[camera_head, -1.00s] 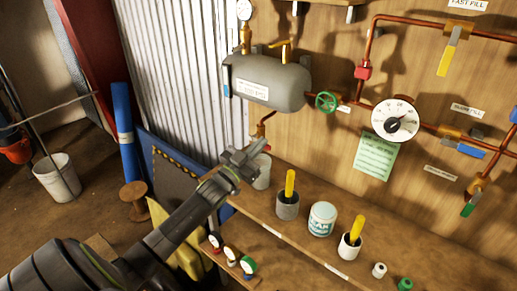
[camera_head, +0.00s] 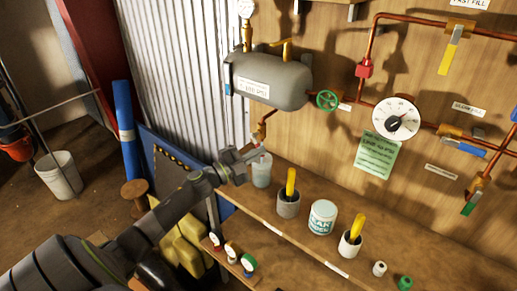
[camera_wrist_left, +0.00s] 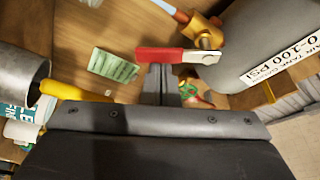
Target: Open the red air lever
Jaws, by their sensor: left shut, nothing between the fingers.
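The red air lever (camera_wrist_left: 160,55) shows in the left wrist view as a red handle with a bare metal end, on a brass valve (camera_wrist_left: 203,32). In the head view the brass valve (camera_head: 259,139) sits on a copper pipe below the grey air tank (camera_head: 268,80); I cannot make out the lever clearly there. My left gripper (camera_head: 259,152) is shut and empty, just below that valve. In the left wrist view its fingertips (camera_wrist_left: 160,68) lie at the lever's red handle; I cannot tell whether they touch it. My right gripper is not in view.
A dial gauge (camera_head: 396,119), green handwheel (camera_head: 327,100) and yellow lever (camera_head: 448,58) are on the board to the right.

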